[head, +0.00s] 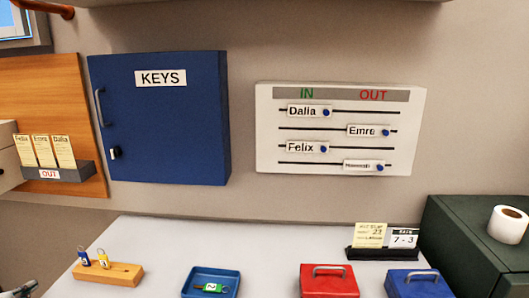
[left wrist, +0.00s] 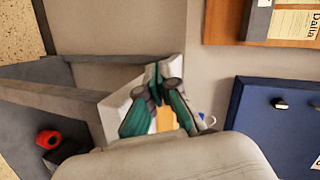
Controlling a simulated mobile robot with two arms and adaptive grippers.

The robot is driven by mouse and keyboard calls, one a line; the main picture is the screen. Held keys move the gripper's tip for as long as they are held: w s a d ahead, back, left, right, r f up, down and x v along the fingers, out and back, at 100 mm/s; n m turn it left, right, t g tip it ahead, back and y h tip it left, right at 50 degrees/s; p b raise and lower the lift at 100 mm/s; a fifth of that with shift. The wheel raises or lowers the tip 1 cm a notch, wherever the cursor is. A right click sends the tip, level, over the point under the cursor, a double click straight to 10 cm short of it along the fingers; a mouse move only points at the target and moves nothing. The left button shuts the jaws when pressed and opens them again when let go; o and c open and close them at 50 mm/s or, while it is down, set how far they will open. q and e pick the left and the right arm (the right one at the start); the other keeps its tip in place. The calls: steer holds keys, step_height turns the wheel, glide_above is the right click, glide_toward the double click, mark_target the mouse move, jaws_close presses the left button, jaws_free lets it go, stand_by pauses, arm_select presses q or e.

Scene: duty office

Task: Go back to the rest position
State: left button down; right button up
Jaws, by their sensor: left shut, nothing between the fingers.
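My left gripper (head: 20,291) shows only as a small part at the bottom left corner of the head view, left of the wooden block with key tags (head: 112,272). In the left wrist view its fingers (left wrist: 158,80) are together with nothing between them, and the desk's pale top (left wrist: 118,103) lies beyond them. My right gripper is in neither view.
The blue key cabinet (head: 160,120) is closed on the wall, beside the IN/OUT board (head: 340,148). On the desk are a blue tray (head: 190,291) with a green-tagged key, a red box (head: 328,283), a blue box (head: 418,286) and a date stand (head: 380,254).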

arm_select(q)
steer(key=s+a+f+n+g+y, duration=0.2)
steer(key=s+a+f+g, duration=0.3)
steer(key=s, duration=0.6)
steer(key=s+a+f+n+g+y, duration=0.15)
steer(key=s+a+f, duration=0.25)
steer(key=s+f, duration=0.5)
steer(key=s+a+f+n+g+y, duration=0.25)
steer(key=s+a+f, duration=0.2)
steer(key=s, duration=0.75)
steer(key=s+a+f+n+g+y, duration=0.1)
steer(key=s+a+f+n+g, duration=0.15)
steer(key=s, duration=1.15)
steer(key=s+d+f+n+g+h, duration=0.1)
steer(key=s+d+f+h, duration=0.15)
steer(key=d+f, duration=0.95)
steer(key=s+d+f+n+g+h, duration=0.1)
steer(key=s+d+f+h, duration=0.15)
steer(key=d+f, duration=1)
steer(key=s+d+f+h, duration=0.1)
steer(key=d+h, duration=0.1)
steer(key=d, duration=1.5)
steer(key=s+d+f+n+h, duration=0.1)
steer(key=d+f+h, duration=0.1)
steer(key=d, duration=1.6)
steer(key=shift+s+d, duration=0.15)
steer(key=shift+s, duration=0.05)
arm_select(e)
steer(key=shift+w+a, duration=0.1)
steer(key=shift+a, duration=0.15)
